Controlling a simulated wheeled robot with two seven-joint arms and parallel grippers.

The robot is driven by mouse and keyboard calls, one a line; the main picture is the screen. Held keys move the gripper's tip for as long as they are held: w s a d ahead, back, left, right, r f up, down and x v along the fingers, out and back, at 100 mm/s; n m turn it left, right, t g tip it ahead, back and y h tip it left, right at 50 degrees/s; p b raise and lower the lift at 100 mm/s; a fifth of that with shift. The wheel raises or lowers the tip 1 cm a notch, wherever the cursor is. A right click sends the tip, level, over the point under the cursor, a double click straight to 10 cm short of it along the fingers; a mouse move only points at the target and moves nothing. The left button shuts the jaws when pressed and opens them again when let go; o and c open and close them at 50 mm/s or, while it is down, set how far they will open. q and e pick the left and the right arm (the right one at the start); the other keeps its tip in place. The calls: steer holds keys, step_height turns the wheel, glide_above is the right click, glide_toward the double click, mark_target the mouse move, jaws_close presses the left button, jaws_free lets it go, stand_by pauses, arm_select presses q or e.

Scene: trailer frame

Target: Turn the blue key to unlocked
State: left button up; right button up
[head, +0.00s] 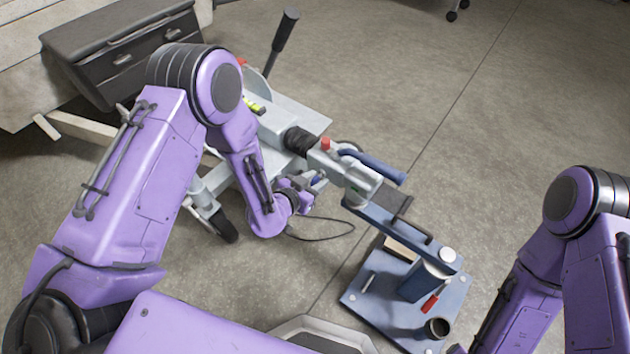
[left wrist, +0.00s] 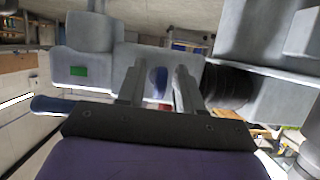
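The blue key (left wrist: 158,80) shows in the left wrist view, on the grey coupling body (left wrist: 120,62) of the trailer. My left gripper (left wrist: 158,72) is open, with one finger on each side of the key and a gap visible beside it. In the head view my left gripper (head: 312,181) is at the near side of the coupling, with a bit of the blue key (head: 318,179) showing by its fingers. A green mark (left wrist: 78,71) shows on the coupling body. The key's exact turn is hard to tell. My right arm shows at the right, its gripper out of view.
A blue handle (head: 372,164) and a red cap (head: 326,144) sit atop the coupling. A black lever (head: 285,32) stands behind. A blue stand (head: 375,300) with a red-handled tool (head: 430,302) and a dark cup (head: 437,328) is at the lower right. A cable lies on the floor.

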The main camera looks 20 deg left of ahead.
arm_select(q)
steer(key=p+v, duration=0.1)
steer(key=v, duration=0.9)
steer(key=shift+s, duration=0.25)
